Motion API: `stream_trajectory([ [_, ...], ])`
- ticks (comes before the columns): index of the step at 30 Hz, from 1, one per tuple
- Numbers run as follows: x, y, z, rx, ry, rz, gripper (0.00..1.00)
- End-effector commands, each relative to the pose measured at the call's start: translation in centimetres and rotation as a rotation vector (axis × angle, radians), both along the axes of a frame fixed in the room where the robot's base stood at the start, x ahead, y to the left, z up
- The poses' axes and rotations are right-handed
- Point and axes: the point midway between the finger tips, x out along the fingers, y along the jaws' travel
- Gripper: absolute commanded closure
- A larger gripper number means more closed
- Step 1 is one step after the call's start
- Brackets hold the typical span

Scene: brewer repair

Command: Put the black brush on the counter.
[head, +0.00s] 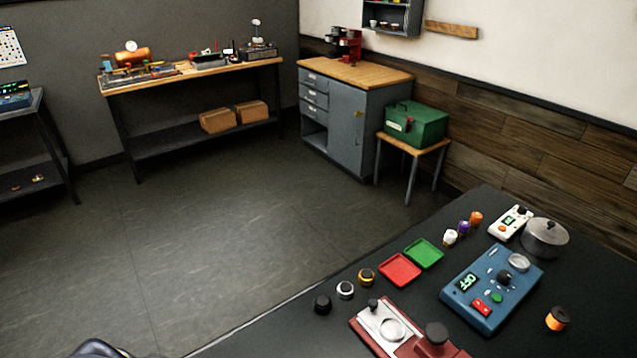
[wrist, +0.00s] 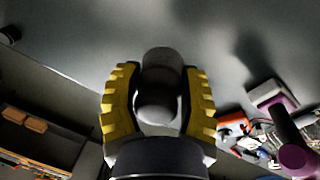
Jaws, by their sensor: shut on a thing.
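In the wrist view my gripper (wrist: 158,105) has its two yellow ridged fingers shut on a dark grey, rounded thing (wrist: 160,62). It fits the black brush, but its bristles cannot be made out. A grey surface fills the upper part of the wrist view behind it; I cannot tell how far away it is. In the head view the dark counter (head: 592,290) spans the lower right. My fingers and the held thing do not show in the head view.
On the counter are a blue device (head: 478,305), a red-based machine (head: 385,332), red (head: 400,270) and green (head: 424,253) trays, a lidded pot (head: 545,238), a white scale (head: 510,223) and several small round pieces. A wooden-topped cabinet (head: 375,75) and a workbench (head: 190,75) stand behind.

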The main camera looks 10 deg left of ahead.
Motion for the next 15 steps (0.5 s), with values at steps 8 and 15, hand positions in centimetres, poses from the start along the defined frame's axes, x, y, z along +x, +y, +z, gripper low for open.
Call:
stream_trajectory([
  [8, 0.2, 0.2, -0.7, -0.002, 0.0, -0.001, 0.88],
  [15, 1.8, 4.0, -2.6, 0.001, 0.001, -0.001, 0.88],
])
